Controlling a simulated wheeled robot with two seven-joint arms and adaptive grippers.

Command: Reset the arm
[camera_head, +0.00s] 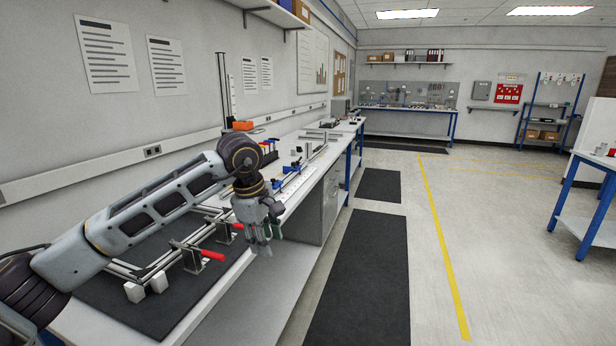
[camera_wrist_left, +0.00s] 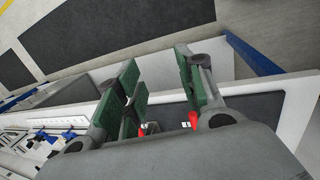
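My left arm reaches in from the left over the workbench in the head view. My left gripper (camera_head: 262,238) hangs pointing down near the bench's front edge. In the left wrist view its green-padded fingers (camera_wrist_left: 160,82) stand apart with nothing between them. My right gripper is in neither view.
The long workbench (camera_head: 236,284) runs along the left wall. It carries a metal rail frame and red-handled clamps (camera_head: 212,255) beneath my arm. Dark floor mats (camera_head: 362,280) and open floor lie to the right. A blue-legged table (camera_head: 583,226) stands at the far right.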

